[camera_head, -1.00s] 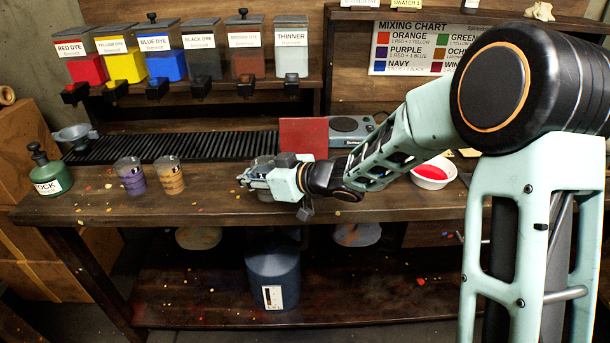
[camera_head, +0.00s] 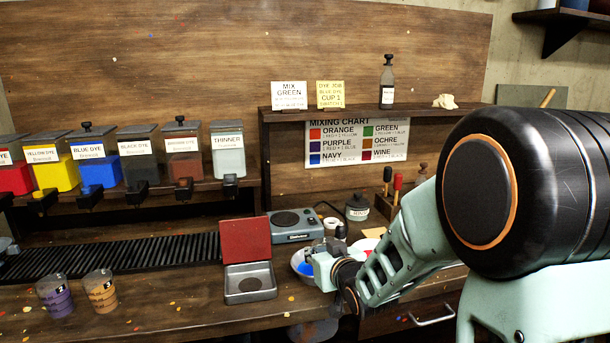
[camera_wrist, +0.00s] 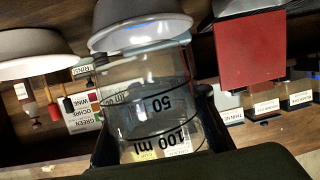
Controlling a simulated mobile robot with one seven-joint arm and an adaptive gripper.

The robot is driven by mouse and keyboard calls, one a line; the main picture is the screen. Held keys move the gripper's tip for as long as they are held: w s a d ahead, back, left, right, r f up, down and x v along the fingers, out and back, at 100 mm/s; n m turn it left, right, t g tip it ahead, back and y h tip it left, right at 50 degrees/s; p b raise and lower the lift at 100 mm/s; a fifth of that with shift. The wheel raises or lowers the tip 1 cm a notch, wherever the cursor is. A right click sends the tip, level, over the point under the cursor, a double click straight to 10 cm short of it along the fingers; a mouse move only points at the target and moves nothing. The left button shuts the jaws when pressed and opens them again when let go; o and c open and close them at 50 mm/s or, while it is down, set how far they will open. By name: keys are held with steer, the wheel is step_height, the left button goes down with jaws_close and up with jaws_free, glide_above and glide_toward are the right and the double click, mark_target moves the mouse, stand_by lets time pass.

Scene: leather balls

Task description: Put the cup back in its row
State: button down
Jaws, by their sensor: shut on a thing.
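My gripper (camera_head: 326,268) is over the right part of the bench, beside a bowl with blue in it (camera_head: 303,262). In the wrist view it is shut on a clear cup (camera_wrist: 155,105) with black 50 and 100 ml marks. That view is upside down, and the cup looks empty. I cannot make out the cup in the head view. A purple-filled cup (camera_head: 56,296) and an orange-filled cup (camera_head: 102,291) stand side by side at the bench's left front.
An open metal case with a red lid (camera_head: 248,285) lies between those cups and my gripper. A grey device (camera_head: 293,224), a black slatted strip (camera_head: 120,256) and a mixing chart (camera_head: 358,142) are behind. Dye bins line the left shelf. Bare bench shows between the orange cup and the case.

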steer(key=s+d+m+h, duration=0.2)
steer(key=d+m+h, duration=0.2)
steer(key=d, duration=0.7)
step_height(320, 180, up, 20)
steer(key=p, duration=1.9)
steer(key=shift+p, duration=0.4)
steer(key=shift+w+a+f, duration=0.1)
steer(key=shift+a, duration=0.15)
